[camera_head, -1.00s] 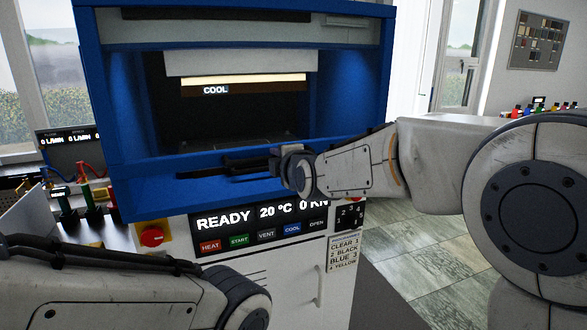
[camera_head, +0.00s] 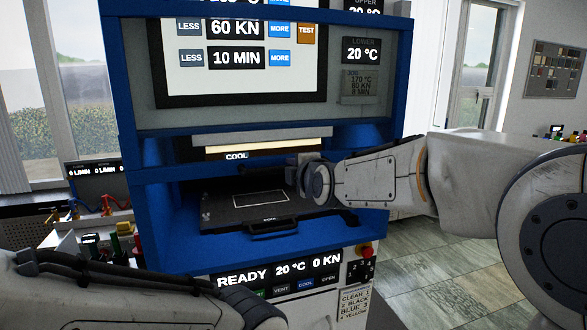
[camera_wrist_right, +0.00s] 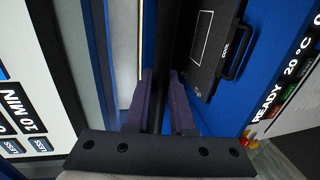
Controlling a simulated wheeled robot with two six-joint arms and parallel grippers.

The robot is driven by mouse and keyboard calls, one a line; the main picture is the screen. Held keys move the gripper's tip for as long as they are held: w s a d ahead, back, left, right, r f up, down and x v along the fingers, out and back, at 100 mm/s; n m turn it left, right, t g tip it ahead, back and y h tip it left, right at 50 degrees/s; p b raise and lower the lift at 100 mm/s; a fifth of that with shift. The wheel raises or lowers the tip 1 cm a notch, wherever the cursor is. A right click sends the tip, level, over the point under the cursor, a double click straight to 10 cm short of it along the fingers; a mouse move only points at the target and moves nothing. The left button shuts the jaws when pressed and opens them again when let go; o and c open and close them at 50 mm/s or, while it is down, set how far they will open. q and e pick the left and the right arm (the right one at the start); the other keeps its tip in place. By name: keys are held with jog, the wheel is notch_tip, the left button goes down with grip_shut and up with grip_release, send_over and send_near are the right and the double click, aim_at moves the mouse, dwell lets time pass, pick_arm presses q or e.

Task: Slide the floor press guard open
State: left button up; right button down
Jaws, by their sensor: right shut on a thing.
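The floor press (camera_head: 110,70) is a tall blue machine with a screen on its upper front. Its guard (camera_head: 150,172) shows as a blue crossbar over the opening, raised above the lower platen (camera_head: 262,204). The guard's black handle bar (camera_wrist_right: 167,50) runs between the fingers of my right gripper (camera_wrist_right: 162,95) in the right wrist view. In the head view my right gripper (camera_head: 294,170) is at the guard's crossbar, partly hidden by its own wrist. It is shut on the handle. My left arm lies across the lower left, and its gripper is not seen.
A READY panel (camera_head: 280,275) with buttons sits below the opening. The black platen has a front handle (camera_head: 271,228). A red knob (camera_head: 364,249) is at the lower right. Bench equipment (camera_head: 97,185) stands at the left. Open floor (camera_head: 420,265) is at the right.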

jog(key=shift+r, duration=0.2)
jog(key=c, duration=0.8)
grip_release()
jog(key=shift+f, duration=0.15)
jog(key=shift+o, duration=0.2)
jog(key=b+v, duration=0.1)
jog(key=v, duration=0.9)
jog(key=shift+s, duration=0.2)
